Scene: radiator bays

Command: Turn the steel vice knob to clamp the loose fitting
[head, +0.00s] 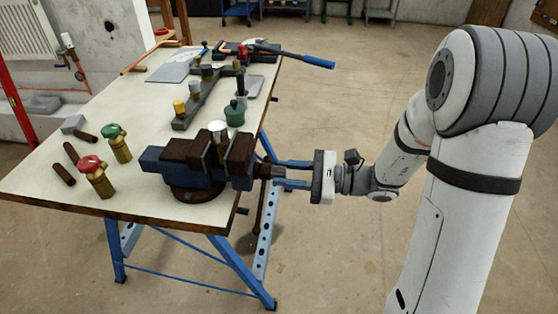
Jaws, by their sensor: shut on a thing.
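The blue and brown vice (180,165) stands on the near right part of the workbench. A shiny metal fitting (218,136) stands upright between its jaws; how tightly it is held cannot be told from here. The small steel knob (265,171) is on the right end of the vice, just past the bench edge. My gripper (276,173) comes in level from the right, its two blue fingers above and below the knob. It is shut on the knob. The fingers partly hide the knob.
Red-topped (92,166) and green-topped (115,131) brass valves and dark tube pieces lie left of the vice. A grey manifold (205,95) and a blue-handled tool (305,61) lie farther back on the workbench (130,192).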

